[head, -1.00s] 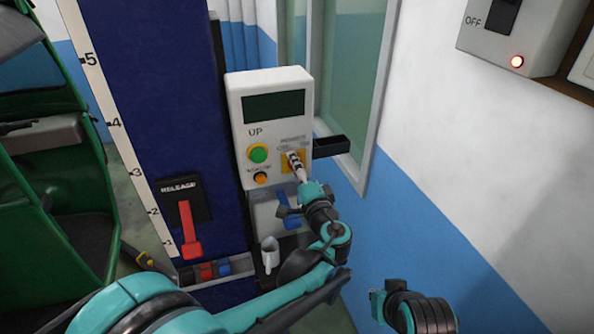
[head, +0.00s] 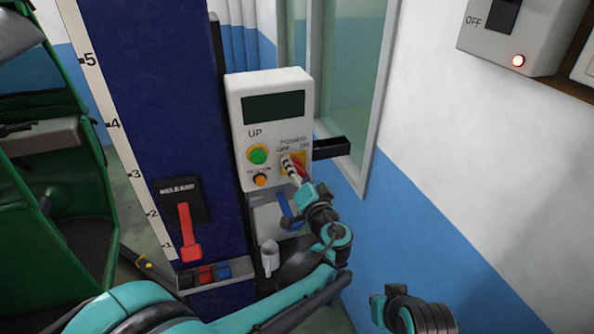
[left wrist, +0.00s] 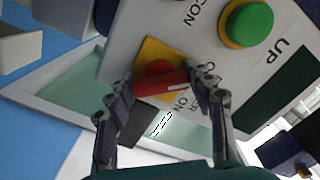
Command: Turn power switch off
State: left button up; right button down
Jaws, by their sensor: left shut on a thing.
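The power switch is a red rotary handle (head: 301,169) on a yellow plate, low on the right of the white control box (head: 236,110). In the left wrist view, the red handle (left wrist: 160,86) lies between the two fingers of my left gripper (left wrist: 163,92), and they are shut on it. In the head view my left gripper (head: 290,165) reaches up to the switch from below and partly covers it. Part of my right arm shows at the bottom right of the head view; its finger state cannot be told.
A green button (head: 258,154) and an orange button (head: 260,180) sit left of the switch. A blue column with a red release lever (head: 188,230) stands left. A grey wall box (head: 520,45) with a lit red lamp is at upper right. A dark ledge (head: 332,146) juts out beside the box.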

pick_arm(q)
jog(key=o, duration=1.2)
jog(key=shift+c, duration=0.2)
jog(key=shift+s, duration=0.1)
jog(key=v, duration=0.7)
jog(key=shift+s, duration=0.15)
